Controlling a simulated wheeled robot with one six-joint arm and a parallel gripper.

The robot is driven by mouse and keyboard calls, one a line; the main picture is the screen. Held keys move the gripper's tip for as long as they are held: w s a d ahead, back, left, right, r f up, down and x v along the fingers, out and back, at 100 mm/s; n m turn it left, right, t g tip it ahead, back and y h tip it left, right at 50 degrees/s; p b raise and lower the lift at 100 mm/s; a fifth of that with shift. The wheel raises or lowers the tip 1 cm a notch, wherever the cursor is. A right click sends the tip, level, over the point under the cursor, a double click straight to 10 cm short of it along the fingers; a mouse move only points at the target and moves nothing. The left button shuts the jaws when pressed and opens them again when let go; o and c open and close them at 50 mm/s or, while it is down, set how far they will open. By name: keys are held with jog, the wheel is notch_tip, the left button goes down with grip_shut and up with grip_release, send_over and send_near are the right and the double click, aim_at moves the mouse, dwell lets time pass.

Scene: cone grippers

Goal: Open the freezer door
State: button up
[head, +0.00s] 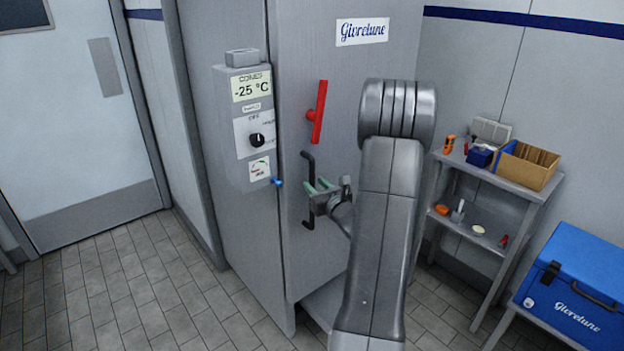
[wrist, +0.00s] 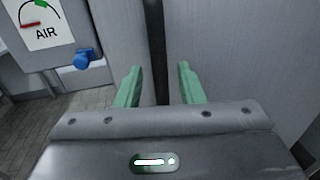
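The freezer door (head: 345,70) is a tall grey panel with a "Givrelune" label; no opening into the freezer shows. Its black upright bar handle (head: 308,160) is on the left part of the door, below a red lever (head: 319,110) that stands tilted slightly from upright. My gripper (head: 316,187) is at the middle of the handle. In the wrist view, the dark handle bar (wrist: 155,50) runs between the two green fingers of my gripper (wrist: 160,87). The fingers are apart, with a gap visible on each side of the bar.
A control panel (head: 252,130) reading -25 °C, with a black knob and a blue valve (head: 277,182), is left of the door. A shelf (head: 490,180) with tools and a blue cooler (head: 575,285) stand at the right. Tiled floor (head: 120,290) is clear at the left.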

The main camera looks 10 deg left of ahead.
aim_at(313, 183)
jog(key=shift+x, duration=1.5)
jog(key=shift+c, duration=0.2)
grip_shut()
jog(key=shift+d, duration=0.1)
